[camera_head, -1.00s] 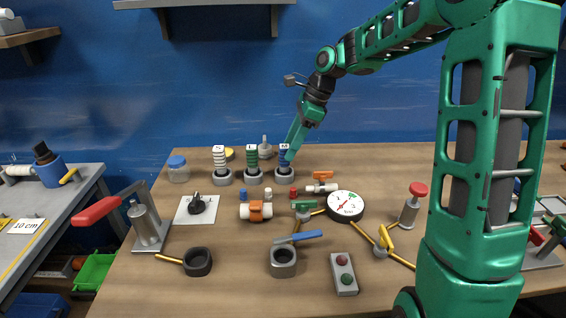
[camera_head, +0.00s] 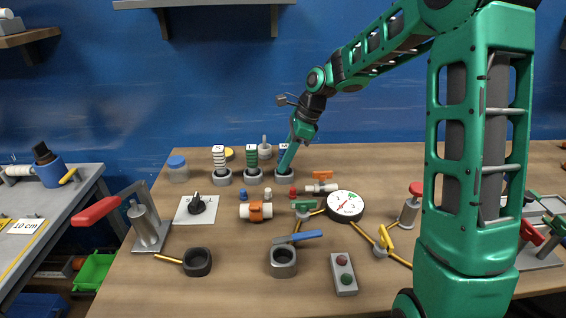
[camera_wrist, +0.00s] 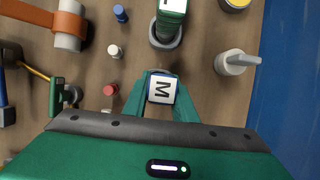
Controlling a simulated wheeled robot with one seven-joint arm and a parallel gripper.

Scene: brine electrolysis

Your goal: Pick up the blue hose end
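The blue hose end stands upright in a grey round holder (camera_head: 284,174) at the right of a row of three. In the wrist view its white top marked "M" (camera_wrist: 162,91) shows, with a little blue at the side. My gripper (camera_head: 287,165) is lowered over it and hides most of it in the head view. In the wrist view my gripper (camera_wrist: 161,92) is open, with one finger on each side of the hose end. I cannot tell whether the fingers touch it.
A green hose end (camera_head: 252,155) and a white one (camera_head: 219,158) stand close by to the left. Small caps, including a red one (camera_head: 293,191), lie in front. An orange-handled valve (camera_head: 322,187) and a gauge (camera_head: 345,206) are to the right.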

